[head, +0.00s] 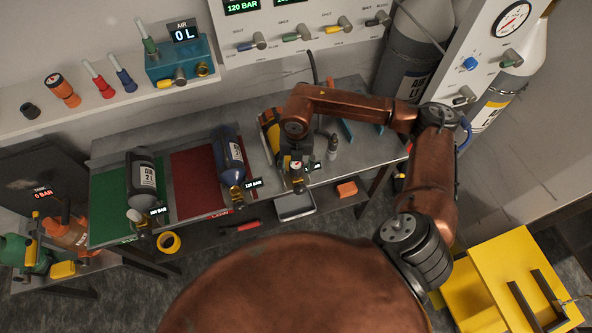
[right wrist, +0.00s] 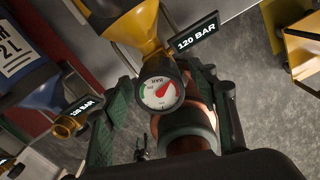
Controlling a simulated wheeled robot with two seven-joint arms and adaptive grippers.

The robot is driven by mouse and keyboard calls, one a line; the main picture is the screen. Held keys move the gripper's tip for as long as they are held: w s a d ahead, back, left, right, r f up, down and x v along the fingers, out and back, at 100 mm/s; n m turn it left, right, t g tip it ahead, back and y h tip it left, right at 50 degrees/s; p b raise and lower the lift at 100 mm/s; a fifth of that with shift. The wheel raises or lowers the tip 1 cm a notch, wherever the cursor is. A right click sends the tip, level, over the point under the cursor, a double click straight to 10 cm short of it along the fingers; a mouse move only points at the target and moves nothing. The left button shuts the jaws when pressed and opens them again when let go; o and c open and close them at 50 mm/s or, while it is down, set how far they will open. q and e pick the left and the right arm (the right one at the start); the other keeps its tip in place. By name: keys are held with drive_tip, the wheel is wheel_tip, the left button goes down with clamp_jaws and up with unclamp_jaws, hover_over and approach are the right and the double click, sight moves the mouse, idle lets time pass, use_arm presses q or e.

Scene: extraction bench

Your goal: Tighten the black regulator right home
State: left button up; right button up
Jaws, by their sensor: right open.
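The black regulator, with a round white-faced gauge (right wrist: 161,93) in a black rim, is on the brass valve (right wrist: 140,38) of a yellow cylinder (head: 269,128). The gauge shows small in the head view (head: 296,166). My right gripper (right wrist: 168,125) is open, with one finger on each side of the regulator; I cannot tell whether they touch it. A copper-coloured part with a grey band lies between the fingers below the gauge. Whether the regulator is seated fully on the valve cannot be told. My left gripper is not in view.
A blue cylinder (head: 229,152) on the red mat (head: 190,168) lies left of the gripper, its valve close by. A dark cylinder (head: 142,173) lies on the green mat (head: 110,205). A grey tray (head: 295,207) and an orange block (head: 347,189) are below the bench.

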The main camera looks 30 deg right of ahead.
drive_tip(key=n+b, duration=0.1)
drive_tip(key=n, duration=0.1)
drive_tip(key=n+b, duration=0.1)
drive_tip(key=n, duration=0.1)
drive_tip(key=shift+f+n, duration=0.2)
drive_tip(key=shift+n, duration=0.1)
drive_tip(key=n+b, duration=0.2)
drive_tip(key=n, duration=0.2)
drive_tip(key=n+b, duration=0.3)
drive_tip(key=n, duration=0.3)
drive_tip(key=shift+n+b, duration=0.5)
drive_tip(key=shift+n, duration=0.7)
drive_tip(key=shift+r+n, duration=0.15)
drive_tip(key=shift+n, duration=0.25)
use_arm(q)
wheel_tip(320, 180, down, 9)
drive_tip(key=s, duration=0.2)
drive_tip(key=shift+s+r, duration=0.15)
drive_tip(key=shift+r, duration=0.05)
use_arm(e)
drive_tip(key=shift+c, duration=0.2)
